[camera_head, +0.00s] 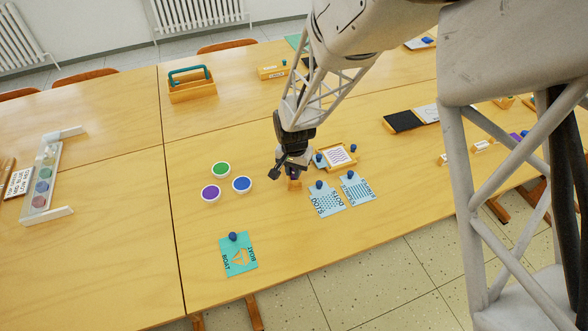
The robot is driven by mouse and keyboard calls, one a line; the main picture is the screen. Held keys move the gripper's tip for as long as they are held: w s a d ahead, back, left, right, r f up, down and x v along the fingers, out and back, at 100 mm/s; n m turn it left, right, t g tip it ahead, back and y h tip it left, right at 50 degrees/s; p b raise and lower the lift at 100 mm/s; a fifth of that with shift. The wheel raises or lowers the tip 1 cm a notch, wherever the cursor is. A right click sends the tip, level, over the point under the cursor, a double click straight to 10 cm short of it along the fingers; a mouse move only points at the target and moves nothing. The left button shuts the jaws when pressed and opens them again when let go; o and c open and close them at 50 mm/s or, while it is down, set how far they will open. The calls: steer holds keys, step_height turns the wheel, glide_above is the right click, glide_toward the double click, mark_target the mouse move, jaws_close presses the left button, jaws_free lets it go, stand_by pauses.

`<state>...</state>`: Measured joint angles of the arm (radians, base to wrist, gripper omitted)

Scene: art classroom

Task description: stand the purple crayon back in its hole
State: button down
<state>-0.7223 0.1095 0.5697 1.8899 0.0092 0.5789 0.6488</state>
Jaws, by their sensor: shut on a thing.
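My gripper (293,169) is low over the middle of the wooden table, between the blue paint pot and the framed picture card. It is shut on a small, dark purple thing, taken to be the purple crayon (294,175), mostly hidden by the fingers. Right below it is a small wooden block (294,184), largely covered by the gripper. I cannot tell whether the crayon touches the block or is in a hole; no hole can be made out.
Green (221,169), purple (211,193) and blue (242,184) paint pots stand left of my gripper. Blue-knobbed cards (326,203) lie close in front, and a framed card (337,156) lies to the right. A teal card (238,257) lies near the front edge.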

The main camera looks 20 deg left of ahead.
steer(key=shift+f, duration=0.3)
stand_by(0.4)
steer(key=c, duration=1)
jaws_free()
steer(key=shift+o, duration=1.1)
steer(key=shift+r, duration=0.15)
steer(key=shift+r, duration=2.8)
